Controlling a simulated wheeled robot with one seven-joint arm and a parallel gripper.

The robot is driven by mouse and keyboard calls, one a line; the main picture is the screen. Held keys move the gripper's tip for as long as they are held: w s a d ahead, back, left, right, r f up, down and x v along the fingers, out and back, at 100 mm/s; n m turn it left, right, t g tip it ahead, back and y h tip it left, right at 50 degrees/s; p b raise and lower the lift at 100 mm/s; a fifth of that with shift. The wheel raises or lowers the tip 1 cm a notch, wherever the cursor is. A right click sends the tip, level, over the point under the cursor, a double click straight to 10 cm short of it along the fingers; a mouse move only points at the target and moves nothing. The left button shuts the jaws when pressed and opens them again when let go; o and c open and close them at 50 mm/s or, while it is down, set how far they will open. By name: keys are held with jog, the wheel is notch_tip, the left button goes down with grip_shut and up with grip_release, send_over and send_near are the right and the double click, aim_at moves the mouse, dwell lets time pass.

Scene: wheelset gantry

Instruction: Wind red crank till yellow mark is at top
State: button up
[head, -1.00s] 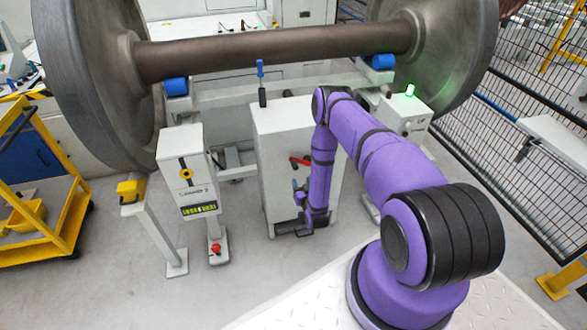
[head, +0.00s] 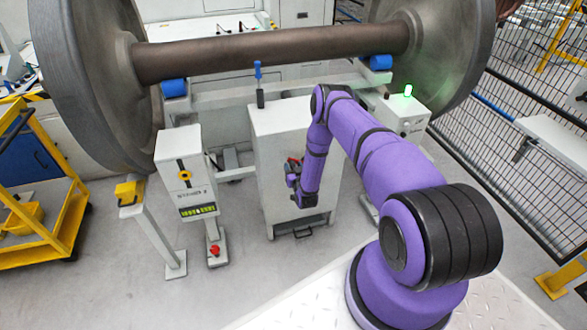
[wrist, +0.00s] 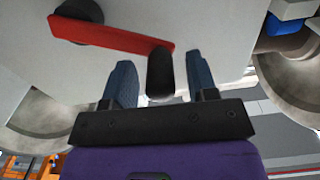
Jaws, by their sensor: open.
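The red crank (head: 294,160) is on the front of a white cabinet (head: 272,135), partly hidden by my gripper (head: 293,178) in the head view. In the wrist view the red crank arm (wrist: 125,38) runs from a dark hub (wrist: 80,12) at the upper left to a black handle knob (wrist: 160,75). My gripper (wrist: 160,68) is open, with its blue fingers on either side of the knob. Gaps show between the knob and both fingers. I cannot make out a yellow mark on the crank or wheelset; a yellow ring (head: 185,175) shows on a white post.
The large wheelset (head: 270,52) lies across blue rollers (head: 174,88) behind the cabinet. The post with the small display (head: 198,210) stands left of the cabinet. A box with a lit green lamp (head: 408,90) is at the right. A yellow trolley (head: 55,240) stands far left.

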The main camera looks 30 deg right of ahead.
grip_shut()
jog(key=shift+a+f+n, duration=0.25)
jog(key=shift+f+n, duration=0.05)
jog(key=shift+n, duration=0.1)
